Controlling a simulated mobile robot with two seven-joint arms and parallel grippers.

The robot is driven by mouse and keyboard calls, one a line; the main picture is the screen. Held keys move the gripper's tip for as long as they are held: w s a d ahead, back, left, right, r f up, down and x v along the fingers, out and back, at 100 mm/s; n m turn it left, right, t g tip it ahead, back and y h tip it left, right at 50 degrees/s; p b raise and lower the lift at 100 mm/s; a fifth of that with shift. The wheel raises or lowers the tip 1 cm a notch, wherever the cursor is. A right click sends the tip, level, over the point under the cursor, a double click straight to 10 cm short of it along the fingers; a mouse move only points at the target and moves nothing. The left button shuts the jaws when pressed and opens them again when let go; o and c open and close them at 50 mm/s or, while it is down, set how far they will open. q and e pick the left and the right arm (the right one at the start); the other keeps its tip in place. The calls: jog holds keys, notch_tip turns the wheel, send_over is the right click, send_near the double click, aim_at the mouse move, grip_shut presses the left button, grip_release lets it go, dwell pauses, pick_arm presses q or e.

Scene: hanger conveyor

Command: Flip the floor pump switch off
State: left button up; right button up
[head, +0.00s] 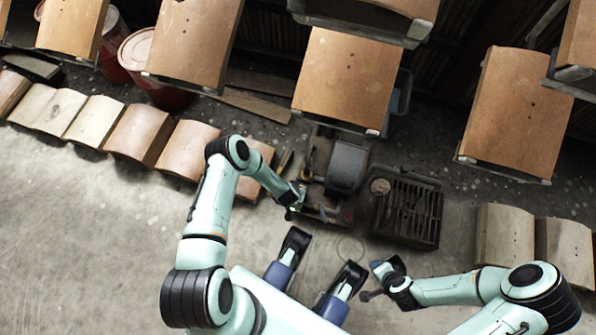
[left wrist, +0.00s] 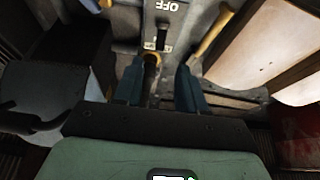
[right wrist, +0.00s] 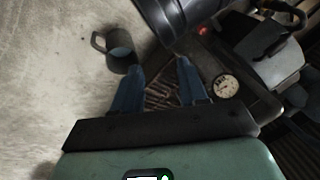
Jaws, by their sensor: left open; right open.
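The floor pump (head: 347,167) is a dark machine with a grey rounded housing, on the floor ahead of me in the head view. My left gripper (head: 298,205) is at its near left side. In the left wrist view, a small dark switch lever (left wrist: 162,38) stands on a grey panel below the white letters OFF. My left gripper (left wrist: 157,88) is open there, with the lever and a brass-coloured round part just beyond and between its fingertips. I cannot tell whether it touches them. My right gripper (right wrist: 160,92) is open and empty, above the dark grille box.
A dark grille box (head: 407,212) with a gauge (right wrist: 226,87) stands right of the pump. A grey mug (right wrist: 118,58) is on the floor near my right gripper. Wooden panels (head: 345,78) hang overhead; others lie along the floor. A wooden-handled tool (left wrist: 215,40) lies beside the switch.

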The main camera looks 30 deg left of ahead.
pick_arm(q)
jog(key=b+x, duration=0.1)
jog(key=x, duration=0.3)
jog(key=shift+f, duration=0.15)
jog(key=b+x, duration=0.1)
jog(key=x, duration=0.2)
jog(key=shift+b, duration=0.4)
jog(key=shift+w+f, duration=0.2)
jog(key=shift+f, duration=0.2)
pick_arm(e)
jog(key=s+d+f+g, duration=0.1)
jog(key=s+f, duration=0.3)
jog(key=f, duration=0.2)
jog(key=shift+d+m+g, duration=0.3)
jog(key=shift+d, duration=0.05)
jog(key=shift+s, duration=0.1)
pick_arm(q)
grip_shut()
